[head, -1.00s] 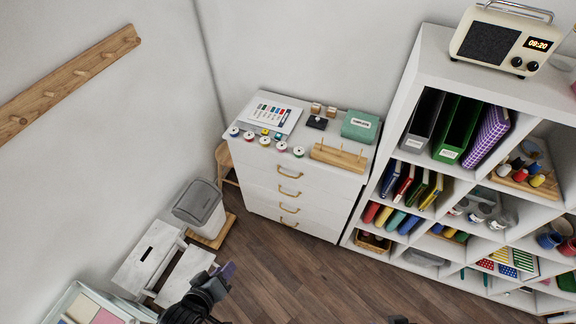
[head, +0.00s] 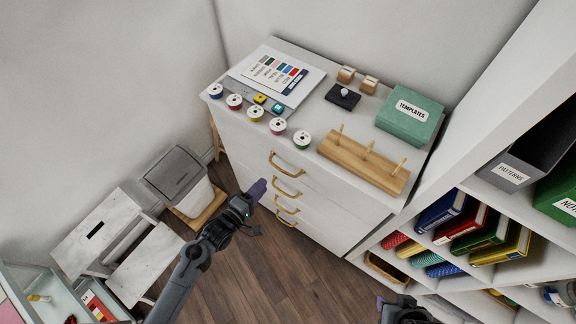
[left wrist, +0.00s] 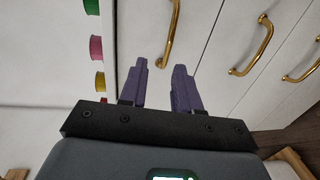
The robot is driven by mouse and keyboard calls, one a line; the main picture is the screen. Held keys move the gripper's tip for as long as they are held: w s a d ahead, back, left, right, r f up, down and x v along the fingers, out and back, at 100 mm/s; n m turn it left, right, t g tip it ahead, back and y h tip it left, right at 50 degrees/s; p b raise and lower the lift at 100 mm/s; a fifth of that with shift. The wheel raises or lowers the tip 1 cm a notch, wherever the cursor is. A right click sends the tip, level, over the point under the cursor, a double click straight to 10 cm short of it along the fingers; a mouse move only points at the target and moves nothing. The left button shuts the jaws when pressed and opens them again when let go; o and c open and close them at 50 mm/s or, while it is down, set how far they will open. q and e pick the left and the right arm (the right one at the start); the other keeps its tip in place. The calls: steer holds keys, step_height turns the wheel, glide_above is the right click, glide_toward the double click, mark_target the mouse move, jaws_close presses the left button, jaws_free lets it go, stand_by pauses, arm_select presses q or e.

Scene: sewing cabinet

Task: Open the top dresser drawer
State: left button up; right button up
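The white dresser (head: 330,213) has a stack of drawers with brass handles, and all of its drawers look shut. The top drawer's handle (head: 287,165) is the highest one in the head view. My left gripper (head: 258,190) is in front of the dresser, just left of and below that handle. In the left wrist view, its two purple fingers (left wrist: 160,80) are spread with nothing held. The nearest handle (left wrist: 173,35) lies just ahead, its end lined up with the gap between the fingertips. My right gripper (head: 402,308) shows only partly at the bottom edge; its fingers cannot be made out.
Several thread spools (head: 255,113), a wooden peg rack (head: 362,161) and a green templates box (head: 409,113) stand on the dresser. A shelf unit (head: 455,190) stands close on the right. A grey-lidded bin (head: 174,175) and white step stool (head: 145,262) are left. Floor in front is clear.

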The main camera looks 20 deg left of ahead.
mark_target(279, 168)
arm_select(q)
steer(key=b+x, duration=0.1)
steer(key=x, duration=0.2)
steer(key=f+b+x, duration=0.1)
steer(key=x, duration=0.3)
steer(key=b+x, duration=0.2)
steer(key=x, duration=0.2)
steer(key=shift+a+f, duration=0.15)
steer(key=shift+f, duration=0.15)
arm_select(e)
steer(key=f, duration=0.2)
steer(key=s+f, duration=0.1)
steer(key=f, duration=0.2)
steer(key=shift+s+a+f, duration=0.1)
steer(key=shift+f, duration=0.1)
arm_select(q)
steer(key=shift+c, duration=0.5)
jaws_close()
